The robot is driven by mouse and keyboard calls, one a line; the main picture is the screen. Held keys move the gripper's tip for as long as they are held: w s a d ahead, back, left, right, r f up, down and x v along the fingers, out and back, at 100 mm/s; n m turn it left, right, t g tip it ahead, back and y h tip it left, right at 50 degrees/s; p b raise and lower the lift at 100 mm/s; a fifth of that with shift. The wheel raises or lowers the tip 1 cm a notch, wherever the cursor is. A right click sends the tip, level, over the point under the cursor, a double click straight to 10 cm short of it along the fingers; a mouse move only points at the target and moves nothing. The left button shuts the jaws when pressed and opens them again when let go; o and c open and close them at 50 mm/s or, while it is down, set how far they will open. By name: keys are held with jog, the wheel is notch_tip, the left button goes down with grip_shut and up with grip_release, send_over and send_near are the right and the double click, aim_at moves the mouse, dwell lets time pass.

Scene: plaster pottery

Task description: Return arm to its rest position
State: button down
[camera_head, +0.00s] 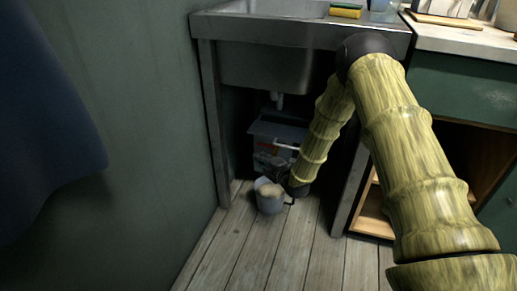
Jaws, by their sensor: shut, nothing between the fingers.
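My arm reaches from the lower right over the sink's front edge, then bends down and back to the floor under the sink. My gripper (289,186) is a small dark shape at its far end, low beside a grey mug-like container (270,204) with pale beige contents. The gripper is shut and holds nothing. Its fingertips are small and dark against the shadow, and I cannot tell whether they touch the container. The container stands upright on the wooden floor.
A metal sink (265,64) on legs stands above my forearm. A lidded bin (275,143) sits behind the container. A green cabinet (462,88) with an open lower shelf is right. A sponge (345,11) lies on top. The front floor (270,255) is clear.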

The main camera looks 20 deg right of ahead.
jog(key=s+a+f+m+g+h+p, duration=0.15)
jog(key=s+f+m+g, duration=0.45)
jog(key=s, duration=0.8)
jog(key=s+f+m+g+h+p, duration=0.15)
jog(key=s+f+m, duration=0.25)
jog(key=s+f, duration=0.65)
jog(key=s+m+g+h+p, duration=0.15)
jog(key=s+m+g, duration=0.75)
jog(key=s, duration=2.4)
notch_tip(320, 180, up, 38)
jog(key=m+p, duration=0.1)
jog(key=p, duration=3.6)
jog(key=shift+s+t+p, duration=0.2)
jog(key=shift+t+p, duration=0.2)
jog(key=shift+t, duration=0.05)
